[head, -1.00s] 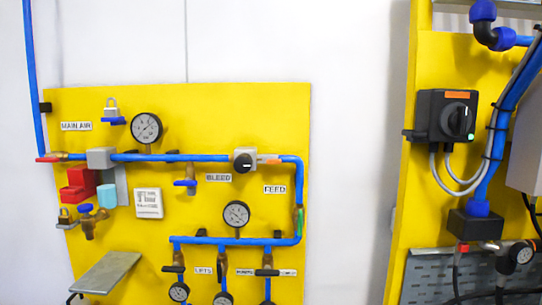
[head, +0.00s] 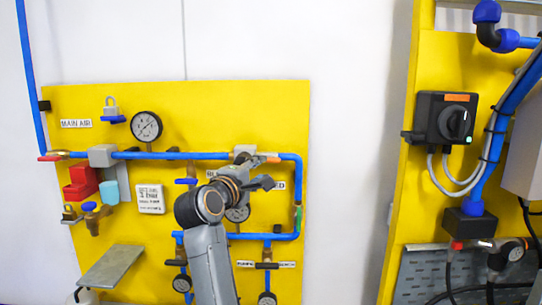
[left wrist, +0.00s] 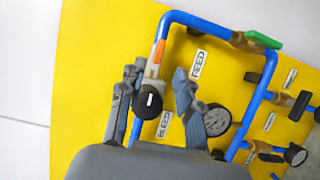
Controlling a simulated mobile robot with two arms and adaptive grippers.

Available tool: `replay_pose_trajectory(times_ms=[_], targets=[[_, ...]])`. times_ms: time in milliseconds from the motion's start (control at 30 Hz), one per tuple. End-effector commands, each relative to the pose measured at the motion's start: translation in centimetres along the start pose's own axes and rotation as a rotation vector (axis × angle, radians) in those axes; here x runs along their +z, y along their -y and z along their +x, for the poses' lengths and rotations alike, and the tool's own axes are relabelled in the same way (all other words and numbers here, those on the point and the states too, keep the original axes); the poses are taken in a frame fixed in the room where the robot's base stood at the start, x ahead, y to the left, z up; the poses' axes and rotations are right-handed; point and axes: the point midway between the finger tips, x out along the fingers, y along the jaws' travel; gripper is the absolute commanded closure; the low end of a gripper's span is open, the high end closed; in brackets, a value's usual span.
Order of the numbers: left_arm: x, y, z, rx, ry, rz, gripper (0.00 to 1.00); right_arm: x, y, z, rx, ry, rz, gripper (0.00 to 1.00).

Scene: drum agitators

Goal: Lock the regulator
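The regulator, a grey block with a round black knob, sits on the blue pipe between the BLEED and FEED labels. In the head view its grey body (head: 245,149) partly shows behind my gripper, and its knob is hidden. In the left wrist view the black knob (left wrist: 149,101) with a white mark lies between the two fingers, closer to the left one. My left gripper (head: 258,172) is in front of the panel at the regulator. Its fingers (left wrist: 159,72) are spread apart, and I cannot tell whether either touches the knob. My right gripper is not in view.
The yellow panel (head: 140,225) carries gauges (head: 146,126), valves and blue pipes around the regulator. A grey shelf (head: 110,267) juts out below. A second panel with a black switch (head: 446,118) stands right.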

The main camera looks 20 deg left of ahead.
Motion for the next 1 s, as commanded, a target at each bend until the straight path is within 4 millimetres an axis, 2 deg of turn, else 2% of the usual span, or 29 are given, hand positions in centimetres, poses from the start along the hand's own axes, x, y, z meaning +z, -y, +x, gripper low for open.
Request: replay_pose_trajectory(times_ms=[33, 200, 400, 567, 833, 867, 1000], targets=[[0.0, -0.5, 1.1, -0.003, 0.002, 0.0, 0.66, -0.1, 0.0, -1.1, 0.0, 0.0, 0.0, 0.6], [0.0, -0.5, 4.4, -0.003, 0.001, 0.002, 0.66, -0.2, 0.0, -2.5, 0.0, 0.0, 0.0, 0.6], [0.0, -0.2, 6.8, -0.001, 0.001, 0.001, 0.66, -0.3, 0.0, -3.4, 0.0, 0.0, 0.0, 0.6], [0.0, -0.1, 7.5, 0.0, 0.0, 0.001, 0.66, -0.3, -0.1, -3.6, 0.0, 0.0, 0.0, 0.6], [0.0, 0.0, 7.6, 0.001, 0.0, 0.002, 0.66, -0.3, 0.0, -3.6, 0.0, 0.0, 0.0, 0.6], [0.0, 0.0, 7.6, 0.001, 0.0, 0.002, 0.68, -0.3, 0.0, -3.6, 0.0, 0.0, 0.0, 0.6], [0.0, 0.0, 7.6, 0.001, 0.0, 0.002, 0.97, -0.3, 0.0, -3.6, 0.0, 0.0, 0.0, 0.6]])
